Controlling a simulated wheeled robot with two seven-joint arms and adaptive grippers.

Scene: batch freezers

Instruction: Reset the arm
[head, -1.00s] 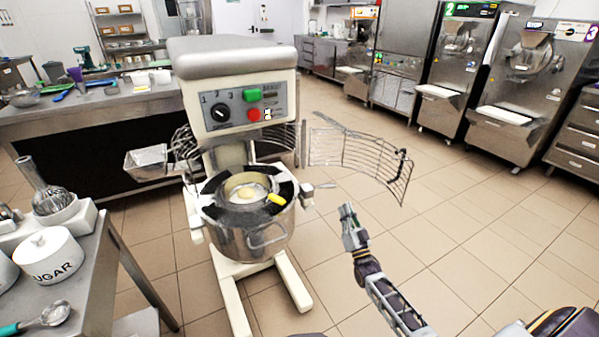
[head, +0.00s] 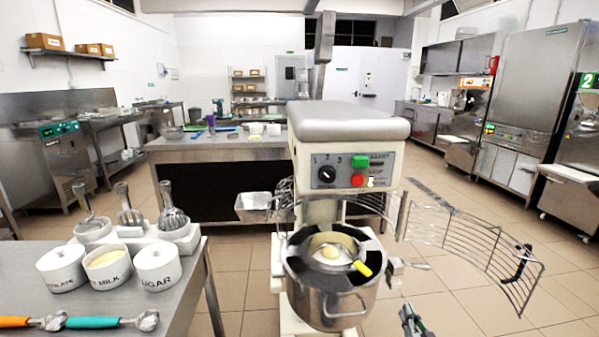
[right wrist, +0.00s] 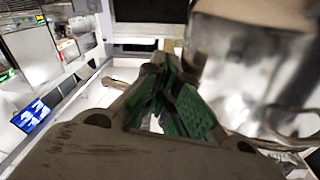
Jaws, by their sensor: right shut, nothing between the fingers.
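My right gripper (head: 412,322) shows at the bottom edge of the head view, low and to the right of the mixer bowl. In the right wrist view its green-padded fingers (right wrist: 165,100) are together with nothing held. The big metal mixer bowl (right wrist: 245,70) stands close on the right there, blurred. My left gripper is not in the head view. The planetary mixer (head: 345,125) stands in the middle with its bowl (head: 330,300) in place. Inside the bowl are a pale yellow mass and a yellow-handled tool (head: 362,268).
The mixer's wire guard (head: 470,245) swings open to the right, above my right gripper. A steel table (head: 195,290) at left holds chocolate, milk and sugar pots (head: 157,267) and two scoops. Floor at the right is clear. A freezer (head: 583,150) stands far right.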

